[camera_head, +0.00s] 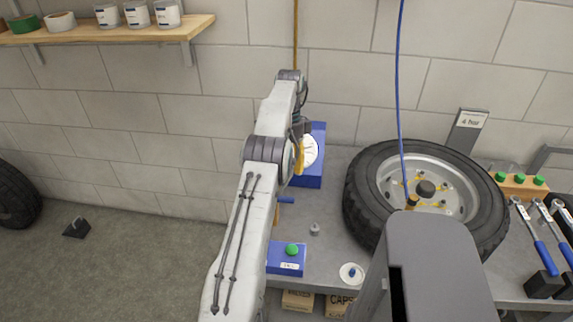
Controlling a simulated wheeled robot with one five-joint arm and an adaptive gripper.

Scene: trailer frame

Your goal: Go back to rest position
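My arm reaches up from the bottom of the head view, folds over at its top joint and points down. My gripper (300,142) hangs at its end in front of a blue bin (314,174) with a white thing (309,150) in it. The gripper is small and partly hidden behind my own arm. I cannot tell whether its fingers are open or shut, whether they hold anything, or whether they touch the bin.
A wheel (425,195) lies on the grey bench (335,215), with a blue hose (398,90) hanging down to it. A blue box with a green knob (292,249) is near the front edge. Wrenches (535,235) are at right. A shelf (110,34) is upper left; the left floor is mostly clear.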

